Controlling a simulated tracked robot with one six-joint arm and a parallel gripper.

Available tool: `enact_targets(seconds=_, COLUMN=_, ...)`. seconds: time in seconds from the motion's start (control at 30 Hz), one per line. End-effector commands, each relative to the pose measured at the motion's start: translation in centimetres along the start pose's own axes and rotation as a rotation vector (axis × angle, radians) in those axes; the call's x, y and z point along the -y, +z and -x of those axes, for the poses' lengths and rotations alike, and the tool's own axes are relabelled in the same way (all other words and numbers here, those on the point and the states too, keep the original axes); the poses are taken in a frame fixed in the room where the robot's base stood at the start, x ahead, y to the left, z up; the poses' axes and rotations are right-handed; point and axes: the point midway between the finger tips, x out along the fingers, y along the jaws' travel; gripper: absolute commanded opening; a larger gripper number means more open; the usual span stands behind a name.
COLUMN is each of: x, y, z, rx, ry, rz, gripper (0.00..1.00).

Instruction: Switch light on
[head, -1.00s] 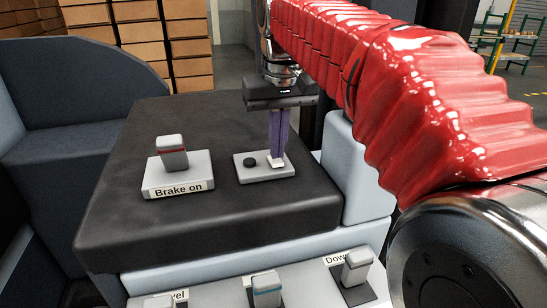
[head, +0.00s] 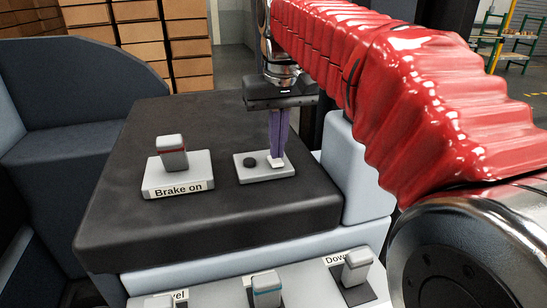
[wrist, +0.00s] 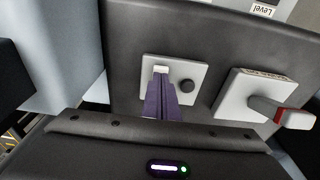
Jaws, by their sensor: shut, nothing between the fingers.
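A small light-grey switch plate (head: 262,175) sits on the black console top, with a round black knob (head: 250,162) on its left and a white rocker or button (head: 276,163) on its right. My gripper (head: 277,157) points down with its purple fingers shut and empty, the tips at the white button. In the wrist view the plate (wrist: 150,68) shows with the white button (wrist: 161,70) right at my fingertips (wrist: 160,80) and the black knob to the right. I cannot tell whether the tips touch the button. No light label is readable.
A lever box marked "Brake on" (head: 178,180) stands left of the plate on the black console (head: 240,213). A lower panel with several levers, one marked "Down" (head: 356,267), lies in front. Stacked boxes (head: 140,30) stand behind.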

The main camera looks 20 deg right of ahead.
Motion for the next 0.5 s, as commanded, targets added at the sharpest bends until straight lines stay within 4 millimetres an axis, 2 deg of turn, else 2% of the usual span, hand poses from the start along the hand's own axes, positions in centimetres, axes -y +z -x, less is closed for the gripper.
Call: enact_targets(seconds=0.5, x=0.03, y=0.09, z=-0.52, rx=0.001, ry=0.0, rz=0.001, gripper=0.0)
